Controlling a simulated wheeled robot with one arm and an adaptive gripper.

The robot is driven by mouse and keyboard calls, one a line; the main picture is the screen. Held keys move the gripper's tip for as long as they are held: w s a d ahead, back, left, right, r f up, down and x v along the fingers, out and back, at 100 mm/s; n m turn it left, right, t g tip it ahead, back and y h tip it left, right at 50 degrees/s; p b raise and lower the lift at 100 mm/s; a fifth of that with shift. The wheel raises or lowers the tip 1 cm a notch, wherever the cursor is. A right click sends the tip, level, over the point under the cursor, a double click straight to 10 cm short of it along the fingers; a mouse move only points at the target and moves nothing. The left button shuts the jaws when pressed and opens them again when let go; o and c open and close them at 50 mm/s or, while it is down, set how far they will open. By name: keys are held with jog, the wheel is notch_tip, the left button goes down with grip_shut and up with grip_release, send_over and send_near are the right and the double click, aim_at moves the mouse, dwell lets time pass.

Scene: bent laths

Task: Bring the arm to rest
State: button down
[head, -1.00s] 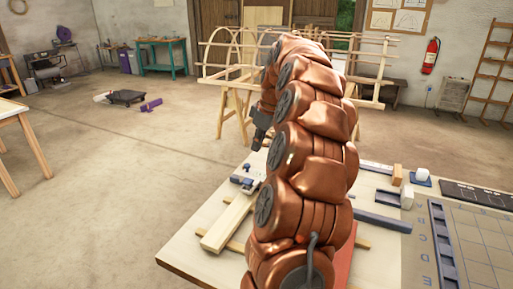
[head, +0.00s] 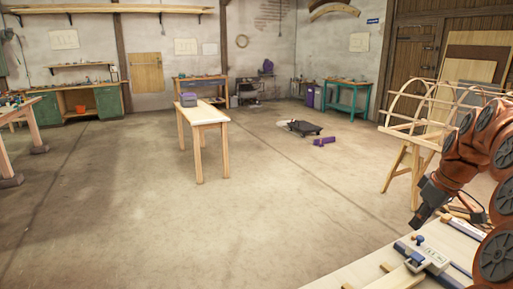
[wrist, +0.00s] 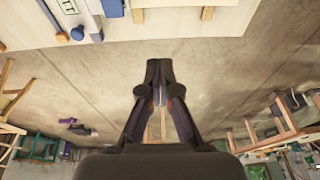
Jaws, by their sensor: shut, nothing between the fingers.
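My gripper (head: 421,216) is at the right of the head view, at the end of my bent copper-coloured arm. It points down and to the left and is in the air beyond the workbench's edge. In the wrist view the fingers (wrist: 158,72) meet at their tips with nothing held, and bare floor lies behind them. Part of my arm is cut off by the right edge of the head view.
The workbench (head: 352,272) is at the lower right, with a grey clamp-like device (head: 425,255) on it. A trestle (head: 402,170) bears a bent-lath frame (head: 420,97). A small wooden table (head: 203,114) stands mid-floor. Open concrete floor lies between.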

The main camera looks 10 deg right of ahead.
jog(key=s+a+f+g, duration=0.1)
jog(key=s+a, duration=0.3)
jog(key=a, duration=0.7)
jog(key=s+a+f+g, duration=0.1)
jog(key=s+a, duration=0.3)
jog(key=a, duration=0.7)
jog(key=s+a+f+m+g, duration=0.1)
jog(key=s+a+f, duration=0.3)
jog(key=s, duration=0.6)
jog(key=s+a+f+m+g+h+p, duration=0.1)
jog(key=s+a+f, duration=0.3)
jog(key=s, duration=0.5)
jog(key=shift+s+a+m, duration=0.3)
jog(key=shift+s+m, duration=0.05)
jog(key=shift+m, duration=0.45)
